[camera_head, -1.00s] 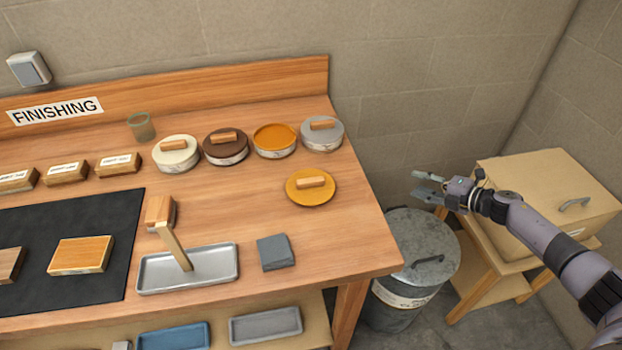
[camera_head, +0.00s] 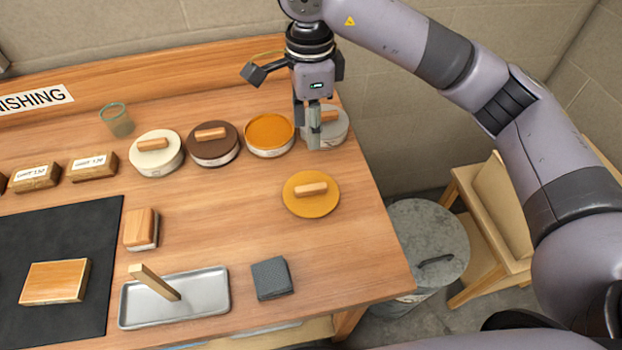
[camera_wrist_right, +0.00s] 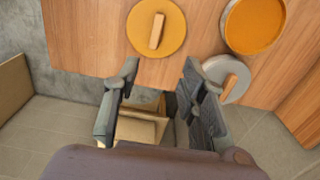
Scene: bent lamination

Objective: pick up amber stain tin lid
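The amber stain tin lid (camera_head: 311,196) is a flat amber disc with a wooden bar handle. It lies on the bench top near the right edge, apart from the tins. It also shows at the top of the right wrist view (camera_wrist_right: 172,38). The open amber tin (camera_head: 269,133) stands behind it, its amber contents showing. My right gripper (camera_head: 313,140) is above the back right of the bench, in front of the grey-lidded tin (camera_head: 335,128) and partly hiding it. Its fingers are spread and empty in the right wrist view (camera_wrist_right: 160,68). My left gripper is out of view.
A brown-lidded tin (camera_head: 214,150) and a cream-lidded tin (camera_head: 156,160) stand left of the amber tin. A grey abrasive pad (camera_head: 271,278) and metal tray (camera_head: 205,300) lie nearer the front. A metal bin (camera_head: 430,235) stands right of the bench. Bench around the lid is clear.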

